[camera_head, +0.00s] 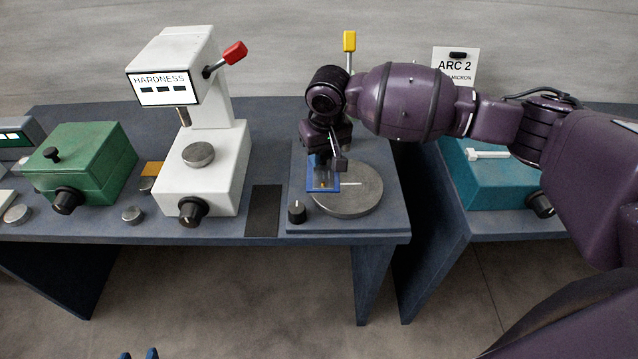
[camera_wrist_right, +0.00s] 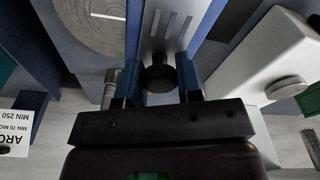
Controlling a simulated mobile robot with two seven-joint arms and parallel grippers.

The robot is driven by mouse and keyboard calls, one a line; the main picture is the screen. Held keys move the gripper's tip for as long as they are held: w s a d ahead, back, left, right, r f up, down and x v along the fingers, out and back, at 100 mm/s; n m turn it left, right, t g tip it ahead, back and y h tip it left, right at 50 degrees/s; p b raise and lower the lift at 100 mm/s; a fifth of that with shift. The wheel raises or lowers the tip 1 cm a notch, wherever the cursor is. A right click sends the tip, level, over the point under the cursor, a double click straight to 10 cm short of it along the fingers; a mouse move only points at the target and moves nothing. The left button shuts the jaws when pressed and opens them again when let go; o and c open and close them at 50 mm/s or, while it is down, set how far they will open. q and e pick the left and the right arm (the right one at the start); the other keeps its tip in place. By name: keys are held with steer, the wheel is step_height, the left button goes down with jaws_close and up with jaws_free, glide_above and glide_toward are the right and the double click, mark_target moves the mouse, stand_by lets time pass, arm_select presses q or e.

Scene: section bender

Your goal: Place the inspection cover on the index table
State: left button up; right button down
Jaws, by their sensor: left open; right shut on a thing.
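The inspection cover shows in the right wrist view as a grey slotted plate (camera_wrist_right: 168,35) with blue edges and a black knob. In the head view it is a small blue piece (camera_head: 322,186) at the left edge of the index table. My right gripper (camera_head: 329,161) is shut on its knob, which sits between the fingertips in the wrist view (camera_wrist_right: 160,82). The index table (camera_head: 356,198) is a round grey disc with a white line, also upper left in the wrist view (camera_wrist_right: 95,22). The cover's height above it is unclear. My left gripper (camera_head: 139,354) is open at the bottom edge.
A black knob (camera_head: 297,211) stands at the table base's front left corner. The white hardness tester (camera_head: 207,150) is to the left, past a dark mat (camera_head: 263,210). A green box (camera_head: 85,160) is further left. A teal unit (camera_head: 490,180) and an ARC 2 sign (camera_head: 455,64) are right.

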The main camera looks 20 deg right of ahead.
mark_target(323, 195)
steer(key=shift+s+f, duration=0.1)
steer(key=shift+f, duration=4.65)
steer(key=c, duration=0.8)
jaws_free()
steer(key=shift+f, duration=0.15)
steer(key=r, duration=0.4)
steer(key=s+r, duration=0.1)
steer(key=r, duration=0.7)
steer(key=shift+s+d, duration=0.1)
steer(key=shift+s, duration=0.15)
steer(key=shift+r, duration=0.1)
